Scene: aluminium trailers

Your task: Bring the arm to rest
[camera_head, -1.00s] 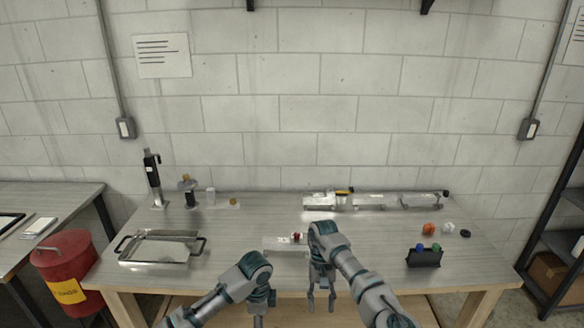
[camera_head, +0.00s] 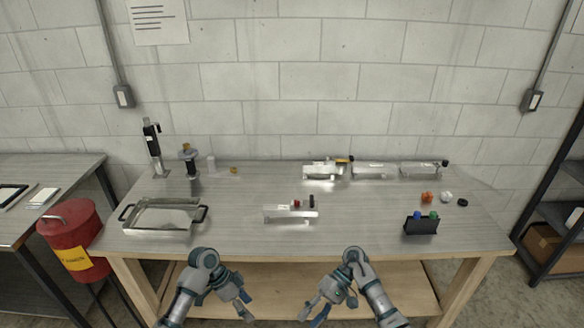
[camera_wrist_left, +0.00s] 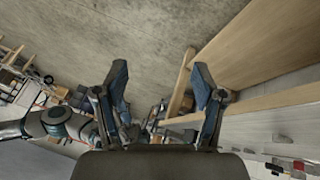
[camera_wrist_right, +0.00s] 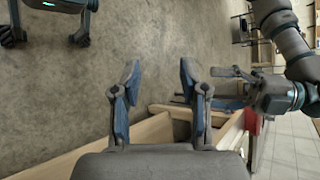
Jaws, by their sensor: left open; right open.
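My left gripper (camera_head: 243,307) is open and empty, low in front of the workbench (camera_head: 240,192). Its two spread fingers also show in the left wrist view (camera_wrist_left: 160,88), with floor and bench wood beyond them. My right gripper (camera_head: 312,312) is open and empty, also low in front of the bench. Its fingers stand apart in the right wrist view (camera_wrist_right: 156,84), over bare floor. Both grippers are below the bench top and apart from everything on it.
On the bench stand a metal tray (camera_head: 126,216), an aluminium trailer (camera_head: 290,221), a row of trailers at the back (camera_head: 373,172) and a black holder (camera_head: 421,227). A red bin (camera_head: 74,232) stands at the left. The bench's front edge lies just beyond my arms.

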